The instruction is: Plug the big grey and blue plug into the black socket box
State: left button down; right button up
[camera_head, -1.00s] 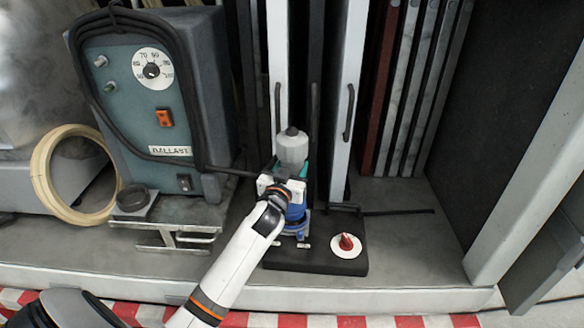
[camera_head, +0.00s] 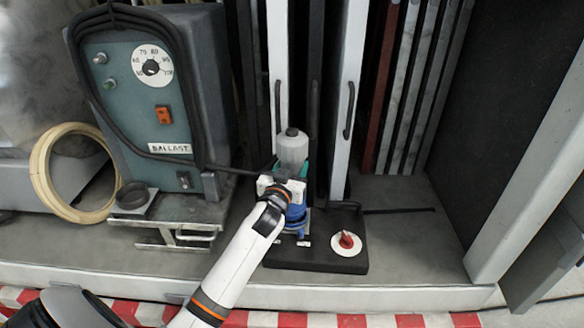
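The big plug has a grey upper body (camera_head: 292,152) and a blue lower part (camera_head: 296,214). It stands upright over the left part of the black socket box (camera_head: 310,257), which lies on the truck floor. My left gripper (camera_head: 284,184) is at the plug's middle, with teal pieces showing beside it, and appears shut on the plug. The gripper and wrist cover part of the plug and the joint with the box, so I cannot tell how deep it sits. A red knob (camera_head: 346,240) on a white disc is on the box's right part. My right gripper is not in view.
A teal ballast unit (camera_head: 150,110) with a dial stands at the left, and a black cable (camera_head: 235,172) runs from it toward the plug. A coiled cream hose (camera_head: 48,185) leans left of it. Upright panels (camera_head: 352,90) stand behind. The floor right of the box is mostly clear.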

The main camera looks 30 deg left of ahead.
pick_arm(q)
jog(key=shift+f+b, duration=0.95)
jog(key=shift+f, duration=0.25)
dwell(0.3)
jog(key=c, duration=0.6)
grip_release()
jog(key=o, duration=0.4)
jog(key=shift+f, duration=0.15)
jog(key=shift+r, duration=0.2)
jog(key=shift+r+p, duration=2.4)
jog(key=shift+r, duration=0.05)
jog(key=shift+f, duration=0.1)
